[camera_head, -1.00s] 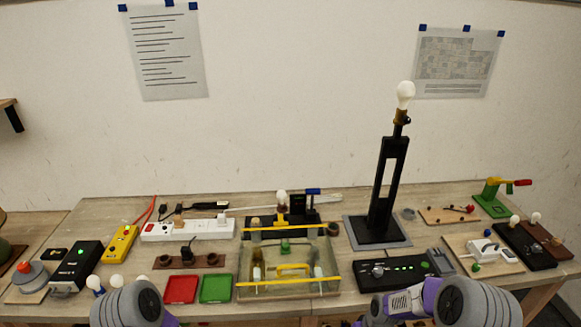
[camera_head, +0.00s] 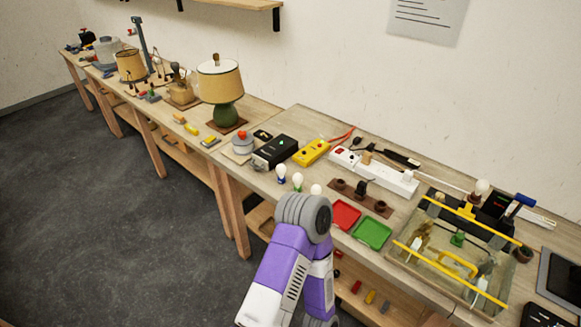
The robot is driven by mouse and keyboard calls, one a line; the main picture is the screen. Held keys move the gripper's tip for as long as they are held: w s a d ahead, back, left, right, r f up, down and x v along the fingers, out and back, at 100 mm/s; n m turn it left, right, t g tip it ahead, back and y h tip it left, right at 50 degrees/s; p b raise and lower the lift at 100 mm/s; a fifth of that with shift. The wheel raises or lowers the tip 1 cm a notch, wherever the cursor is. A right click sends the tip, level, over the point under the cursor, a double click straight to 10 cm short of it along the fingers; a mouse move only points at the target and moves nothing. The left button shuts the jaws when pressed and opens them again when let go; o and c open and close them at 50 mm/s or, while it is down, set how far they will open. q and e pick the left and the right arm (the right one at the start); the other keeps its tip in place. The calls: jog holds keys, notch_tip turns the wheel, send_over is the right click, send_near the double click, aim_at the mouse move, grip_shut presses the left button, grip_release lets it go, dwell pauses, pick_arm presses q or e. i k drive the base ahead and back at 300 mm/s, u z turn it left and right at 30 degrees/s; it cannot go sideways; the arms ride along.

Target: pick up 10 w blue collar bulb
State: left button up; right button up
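Several white bulbs stand in a short row at the front edge of the bench, left of the red tray. The leftmost bulb (camera_head: 281,172) has a blue collar at its base and stands upright. The middle bulb (camera_head: 297,181) has a green collar. The third bulb (camera_head: 316,190) is partly hidden behind my arm's grey joint, and its collar cannot be seen. Any wattage marking is too small to read. My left arm rises from the bottom just in front of the bulbs, but its gripper does not show. My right gripper is out of view.
A red tray (camera_head: 345,214) and a green tray (camera_head: 372,233) lie right of the bulbs. A black box (camera_head: 275,152) and yellow tester (camera_head: 311,152) stand behind them. A socket strip (camera_head: 360,198) lies behind the trays. A green-based lamp (camera_head: 226,116) stands further left.

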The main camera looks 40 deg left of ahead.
aim_at(281, 169)
jog(key=u, duration=1.7)
jog(key=i, duration=0.45)
jog(key=u, duration=0.35)
